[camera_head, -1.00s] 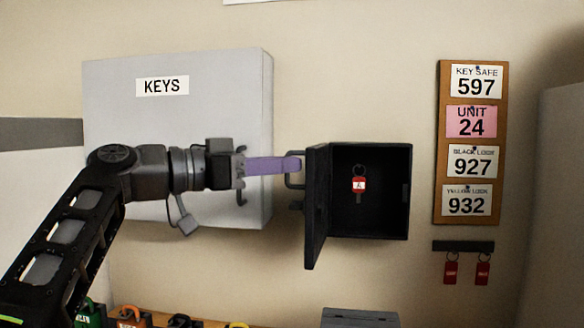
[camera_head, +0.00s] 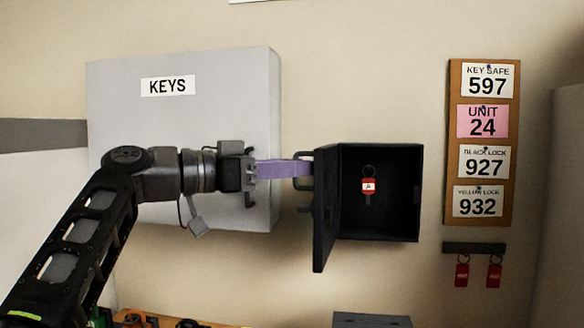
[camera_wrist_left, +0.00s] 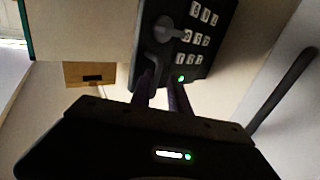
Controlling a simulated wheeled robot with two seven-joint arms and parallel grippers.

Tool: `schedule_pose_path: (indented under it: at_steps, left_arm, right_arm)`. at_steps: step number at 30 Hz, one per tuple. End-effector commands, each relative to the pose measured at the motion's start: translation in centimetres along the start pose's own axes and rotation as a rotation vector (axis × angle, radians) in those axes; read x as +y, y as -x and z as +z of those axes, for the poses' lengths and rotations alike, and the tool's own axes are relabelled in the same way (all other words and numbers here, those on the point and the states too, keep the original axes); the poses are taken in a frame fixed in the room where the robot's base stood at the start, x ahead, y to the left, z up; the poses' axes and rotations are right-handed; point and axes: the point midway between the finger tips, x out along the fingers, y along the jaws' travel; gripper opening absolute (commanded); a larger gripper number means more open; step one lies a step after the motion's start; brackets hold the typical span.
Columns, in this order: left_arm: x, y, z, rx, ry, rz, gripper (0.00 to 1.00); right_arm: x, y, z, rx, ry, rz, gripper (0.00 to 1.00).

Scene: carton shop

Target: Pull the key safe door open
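The key safe (camera_head: 385,225) is a black box on the wall. Its door (camera_head: 325,215) stands swung out on the left side, and the inside shows. A key with a red tag (camera_head: 368,187) hangs within. My left gripper (camera_head: 308,168) has purple fingers that reach the door handle (camera_head: 303,183) from the left. In the left wrist view the door front (camera_wrist_left: 205,45) shows a keypad, a knob and a green light. The finger ends (camera_wrist_left: 162,88) are at the handle there; how tightly they close on it is unclear. My right gripper is not in view.
A grey KEYS cabinet (camera_head: 215,100) is behind my left arm. A board with number cards (camera_head: 453,140) and a rack with two red-tagged keys (camera_head: 475,248) are to the right. A grey box (camera_head: 372,321) and a shelf of locks (camera_head: 160,318) lie below.

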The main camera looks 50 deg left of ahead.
Motion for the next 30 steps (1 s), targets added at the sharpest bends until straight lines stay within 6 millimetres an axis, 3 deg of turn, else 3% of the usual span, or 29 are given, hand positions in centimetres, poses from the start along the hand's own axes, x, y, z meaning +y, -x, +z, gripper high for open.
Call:
schedule_pose_path:
  at_steps: [17,30]
  left_arm:
    - [0.2,0.5,-0.1,0.001,-0.002,0.007,0.3]
    - [0.2,6.7,-0.1,0.002,-0.002,0.008,0.3]
  right_arm:
    - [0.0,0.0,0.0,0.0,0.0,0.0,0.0]
    - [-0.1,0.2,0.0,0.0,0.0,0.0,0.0]
